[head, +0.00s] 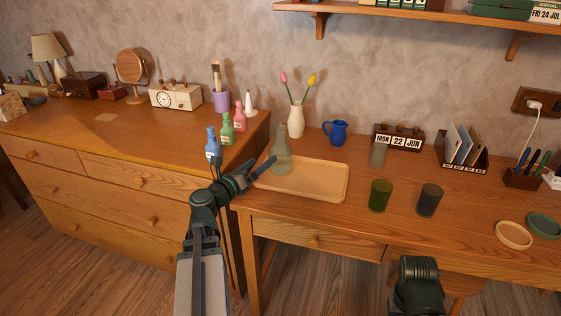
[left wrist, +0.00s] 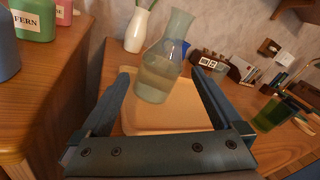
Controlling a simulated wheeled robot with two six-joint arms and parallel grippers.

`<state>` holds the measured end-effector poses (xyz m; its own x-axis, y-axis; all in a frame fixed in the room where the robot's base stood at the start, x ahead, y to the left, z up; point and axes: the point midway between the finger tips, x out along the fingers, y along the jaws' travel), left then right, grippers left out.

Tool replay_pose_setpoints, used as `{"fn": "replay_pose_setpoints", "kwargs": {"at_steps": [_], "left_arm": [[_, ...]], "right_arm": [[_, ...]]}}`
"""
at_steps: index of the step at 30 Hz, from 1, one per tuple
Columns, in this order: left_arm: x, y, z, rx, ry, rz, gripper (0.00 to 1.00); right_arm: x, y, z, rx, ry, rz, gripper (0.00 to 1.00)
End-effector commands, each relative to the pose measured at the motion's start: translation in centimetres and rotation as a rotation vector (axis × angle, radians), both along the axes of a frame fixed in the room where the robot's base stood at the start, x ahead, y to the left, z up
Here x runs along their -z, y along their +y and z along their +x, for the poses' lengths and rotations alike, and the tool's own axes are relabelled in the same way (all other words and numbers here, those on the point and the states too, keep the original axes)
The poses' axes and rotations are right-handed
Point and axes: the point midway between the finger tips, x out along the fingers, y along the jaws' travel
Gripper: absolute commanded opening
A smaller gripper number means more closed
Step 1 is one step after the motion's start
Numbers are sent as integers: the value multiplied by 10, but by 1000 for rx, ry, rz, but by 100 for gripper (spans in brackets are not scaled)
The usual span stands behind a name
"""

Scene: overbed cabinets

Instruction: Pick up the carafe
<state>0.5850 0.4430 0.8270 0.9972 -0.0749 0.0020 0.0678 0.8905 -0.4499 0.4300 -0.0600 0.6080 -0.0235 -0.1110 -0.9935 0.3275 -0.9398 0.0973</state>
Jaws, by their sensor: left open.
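The carafe (head: 281,152) is a clear, greenish-grey glass vessel with a narrow neck. It stands upright at the left end of a light wooden tray (head: 325,183) on the desk. My left gripper (head: 259,170) is open just to the left and front of the carafe, its fingers pointing towards it. In the left wrist view the carafe (left wrist: 160,72) appears between the two open fingers, beyond or level with their tips; contact cannot be told. Only part of my right arm shows at the bottom of the head view; its gripper is not seen.
Blue, green and pink bottles (head: 226,129) stand on the dresser at the left. A white tulip vase (head: 296,120) and blue jug (head: 338,132) stand behind the tray. A green glass (head: 381,195) and a dark glass (head: 429,199) stand to its right.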

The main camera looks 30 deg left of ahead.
Motion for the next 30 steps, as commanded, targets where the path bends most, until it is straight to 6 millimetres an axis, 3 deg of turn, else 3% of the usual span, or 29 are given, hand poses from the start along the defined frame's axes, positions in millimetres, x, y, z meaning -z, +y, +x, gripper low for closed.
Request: {"fn": "replay_pose_setpoints", "kwargs": {"at_steps": [12, 25, 30], "left_arm": [[0, -5, 69, 5, 1, 4, 100], [0, -8, 85, 4, 2, 5, 100], [0, -8, 104, 4, 2, 5, 100]], "right_arm": [[-1, 0, 0, 0, 0, 0, 50], [-1, 0, 0, 0, 0, 0, 50], [0, 0, 0, 0, 0, 0, 50]]}}
